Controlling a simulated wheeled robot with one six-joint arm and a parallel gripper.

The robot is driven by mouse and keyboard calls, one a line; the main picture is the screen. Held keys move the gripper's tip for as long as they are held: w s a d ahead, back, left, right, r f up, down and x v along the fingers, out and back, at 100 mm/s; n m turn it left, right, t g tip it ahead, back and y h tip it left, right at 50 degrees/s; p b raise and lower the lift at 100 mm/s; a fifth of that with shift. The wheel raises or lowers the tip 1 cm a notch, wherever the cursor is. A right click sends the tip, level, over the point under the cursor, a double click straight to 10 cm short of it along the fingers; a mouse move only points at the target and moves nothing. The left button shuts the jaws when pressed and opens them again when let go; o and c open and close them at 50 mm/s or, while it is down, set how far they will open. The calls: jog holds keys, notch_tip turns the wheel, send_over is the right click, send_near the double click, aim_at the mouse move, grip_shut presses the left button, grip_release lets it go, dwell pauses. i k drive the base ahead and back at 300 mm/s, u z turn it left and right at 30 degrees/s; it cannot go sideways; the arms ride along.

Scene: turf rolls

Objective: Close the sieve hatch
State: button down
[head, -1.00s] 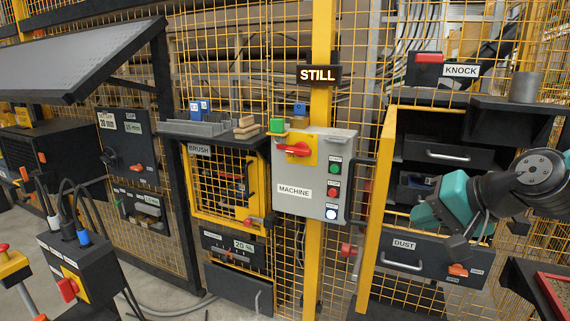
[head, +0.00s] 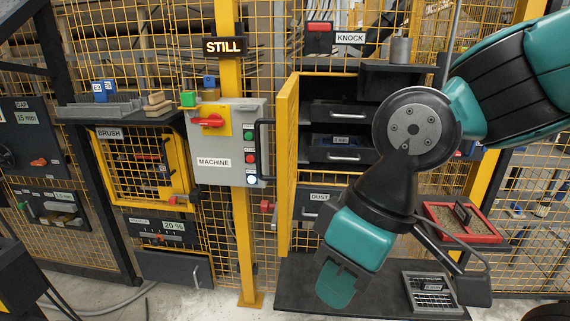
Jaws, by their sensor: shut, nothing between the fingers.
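The sieve hatch (head: 286,165) is a tall yellow-framed door at the left side of the dark sieve cabinet (head: 376,85). It stands open, swung out towards me and seen almost edge-on. Behind it, two dark drawers with light handles show in the cabinet, the upper drawer (head: 345,113) and the lower drawer (head: 330,155). My gripper (head: 338,286) hangs low at the end of my arm, to the right of and below the hatch, in front of the cabinet. It looks shut and empty, apart from the hatch in the picture. My arm hides the cabinet's right side and part of the DUST drawer (head: 308,208).
A dark base plate (head: 300,290) lies below the cabinet, with a small grated tray (head: 425,278) on it. A red-rimmed tray (head: 490,238) stands at the right. The grey machine box (head: 215,175) and yellow post (head: 243,235) are left of the hatch. A sign reads STILL.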

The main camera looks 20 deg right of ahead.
aim_at(286, 120)
jog(key=k, duration=0.3)
jog(key=u, duration=1.65)
jog(key=i, duration=1.3)
jog(key=z, duration=2.45)
jog(key=k, duration=0.35)
jog(key=u, duration=1.05)
jog(key=i, duration=0.1)
jog(key=z, duration=0.1)
